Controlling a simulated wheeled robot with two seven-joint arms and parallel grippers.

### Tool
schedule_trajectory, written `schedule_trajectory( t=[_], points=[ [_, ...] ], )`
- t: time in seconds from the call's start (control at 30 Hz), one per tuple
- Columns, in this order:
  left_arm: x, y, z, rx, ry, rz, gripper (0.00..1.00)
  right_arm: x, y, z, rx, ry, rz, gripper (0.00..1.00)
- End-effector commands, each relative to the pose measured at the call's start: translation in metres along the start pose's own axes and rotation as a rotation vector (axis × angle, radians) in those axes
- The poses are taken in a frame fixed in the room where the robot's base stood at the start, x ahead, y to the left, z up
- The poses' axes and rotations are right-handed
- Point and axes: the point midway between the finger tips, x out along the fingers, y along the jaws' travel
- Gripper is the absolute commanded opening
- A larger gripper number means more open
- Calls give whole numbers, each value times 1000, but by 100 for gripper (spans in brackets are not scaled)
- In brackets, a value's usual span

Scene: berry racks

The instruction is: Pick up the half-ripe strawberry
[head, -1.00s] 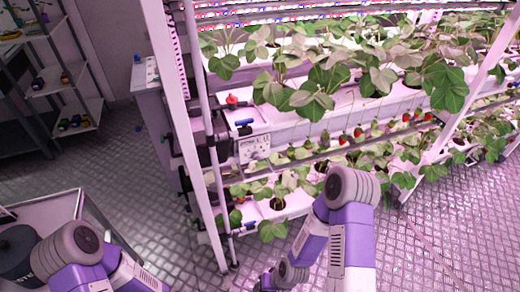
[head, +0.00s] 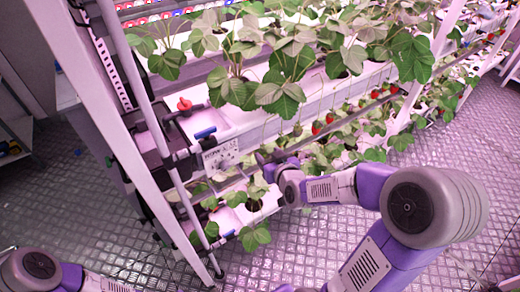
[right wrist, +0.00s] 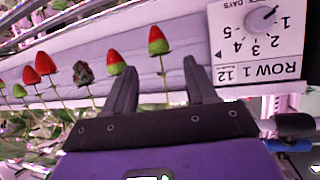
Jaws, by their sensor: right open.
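In the right wrist view, a half-ripe strawberry (right wrist: 158,40), red at the top of the picture and green below, hangs on a thin stem. It lies just beyond the fingertips of my right gripper (right wrist: 160,72), which is open, and its stem runs down between the fingers. A second red-and-green strawberry (right wrist: 116,63) is just left of it, close to the left finger. In the head view my right gripper (head: 268,162) is at the front of the rack, small and partly hidden by leaves and the wrist. My left arm shows at the lower left, its gripper out of frame.
A dark, withered berry (right wrist: 82,72) and red strawberries (right wrist: 45,63) hang farther left along the pale gutter. A dial plate marked ROW 1 (right wrist: 262,45) is close on the right. A white rack post (head: 105,120) and red valve (head: 184,104) stand left of the arm.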

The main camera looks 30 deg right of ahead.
Motion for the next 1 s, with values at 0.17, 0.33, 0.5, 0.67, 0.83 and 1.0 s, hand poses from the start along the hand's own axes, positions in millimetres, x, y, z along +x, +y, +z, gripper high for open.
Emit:
schedule_trajectory(
  t=[0.17, 0.33, 0.5, 0.67, 0.83, 1.0],
  points=[
    [-25, 9, 1, 0, 0, 0, 0, 8, 0, -5, 1, -7, -1, 57],
    [-41, 15, 2, 0, 0, 0, 0, 15, 0, -3, 3, -7, -1, 57],
    [-48, 18, 2, 0, 0, 0, 0, 19, 0, -1, 2, -3, -1, 57],
    [-46, 17, 2, 0, 0, 0, 0, 28, 0, 1, 2, -2, 0, 57],
    [-41, 15, 2, 0, 0, 0, 0, 56, -1, 3, 3, -3, -1, 57],
    [-40, 15, 2, 0, 0, 0, 0, 72, -1, 2, 4, -3, 0, 57]
  ],
)
